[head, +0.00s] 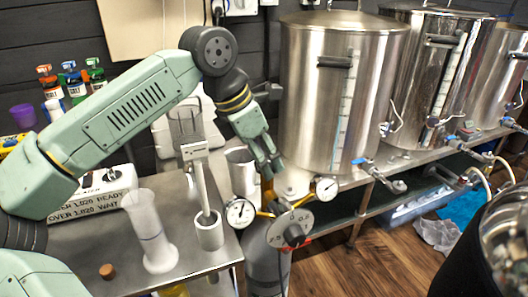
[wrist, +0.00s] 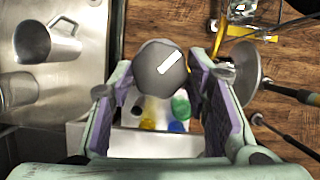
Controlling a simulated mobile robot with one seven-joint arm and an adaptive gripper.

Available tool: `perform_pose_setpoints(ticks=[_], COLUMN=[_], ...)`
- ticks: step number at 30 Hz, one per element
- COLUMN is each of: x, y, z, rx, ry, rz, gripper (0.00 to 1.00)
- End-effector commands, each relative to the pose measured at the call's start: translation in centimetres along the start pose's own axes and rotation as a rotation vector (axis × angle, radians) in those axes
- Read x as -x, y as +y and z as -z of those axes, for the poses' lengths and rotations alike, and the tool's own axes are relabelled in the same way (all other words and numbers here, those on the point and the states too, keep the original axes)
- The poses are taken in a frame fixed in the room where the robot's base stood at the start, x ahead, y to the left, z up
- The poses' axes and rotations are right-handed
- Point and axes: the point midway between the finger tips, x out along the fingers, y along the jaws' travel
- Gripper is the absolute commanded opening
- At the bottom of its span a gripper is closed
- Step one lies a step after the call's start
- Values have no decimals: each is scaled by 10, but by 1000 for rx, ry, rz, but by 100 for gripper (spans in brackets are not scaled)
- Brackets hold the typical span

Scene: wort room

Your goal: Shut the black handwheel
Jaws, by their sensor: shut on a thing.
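The black handwheel (wrist: 150,82) shows in the wrist view as a dark round knob with a white stripe on its face. It lies between the two fingers of my gripper (wrist: 163,72), which are shut on it from both sides. In the head view my gripper (head: 266,166) points down over the top of a grey gas cylinder (head: 266,266), just above a brass-coloured valve part. The handwheel is mostly hidden by the fingers there, and its turned position cannot be read in that view.
Two gauges (head: 240,213) (head: 326,188) and a lettered grey dial (head: 290,222) sit close below my gripper. A steel bench (head: 195,265) with a white cylinder (head: 150,235) is to the left. Large steel kettles (head: 340,90) stand behind right.

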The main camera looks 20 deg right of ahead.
Motion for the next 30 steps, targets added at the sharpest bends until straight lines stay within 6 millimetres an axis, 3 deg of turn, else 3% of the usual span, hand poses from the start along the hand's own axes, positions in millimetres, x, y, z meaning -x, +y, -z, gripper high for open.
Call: perform_pose_setpoints(ticks=[18,30], x=[0,-2], y=[4,6], z=[-2,-2], rx=[-532,-758], ry=[2,3], rz=[226,319], gripper=[16,16])
